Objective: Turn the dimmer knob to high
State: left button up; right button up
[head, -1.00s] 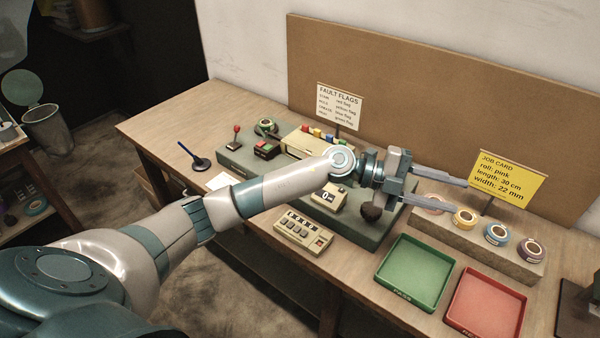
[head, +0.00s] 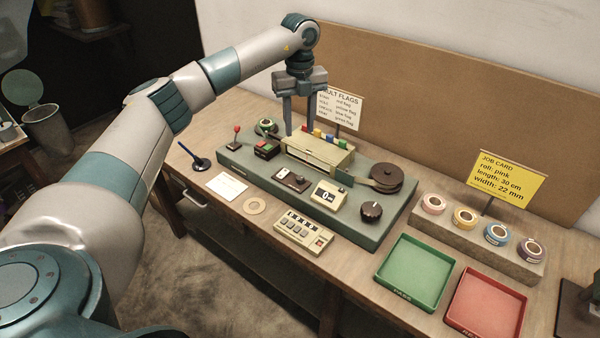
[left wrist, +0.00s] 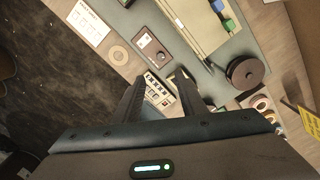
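A dark round knob (head: 372,211) sits at the front right of the green-grey machine base (head: 350,238). I cannot read a setting on it. I cannot tell from any label which of the two is the dimmer. My left gripper (head: 299,128) points down above the beige box (head: 318,153), well away from the round knob. Its fingers are apart and empty, also in the left wrist view (left wrist: 160,95). My right gripper is out of view.
A counter box (head: 328,195) and a keypad box (head: 303,232) stand left of the knob. A dark spool (head: 386,177) is behind it. A green tray (head: 415,272), a red tray (head: 487,302) and several tape rolls (head: 465,218) are to the right.

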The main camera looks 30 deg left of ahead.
pick_arm(q)
jog(key=shift+f, duration=0.15)
jog(key=p, duration=0.6)
send_near(300, 177)
notch_tip(300, 177, down, 8)
jog(key=shift+s+r, duration=0.1)
grip_shut()
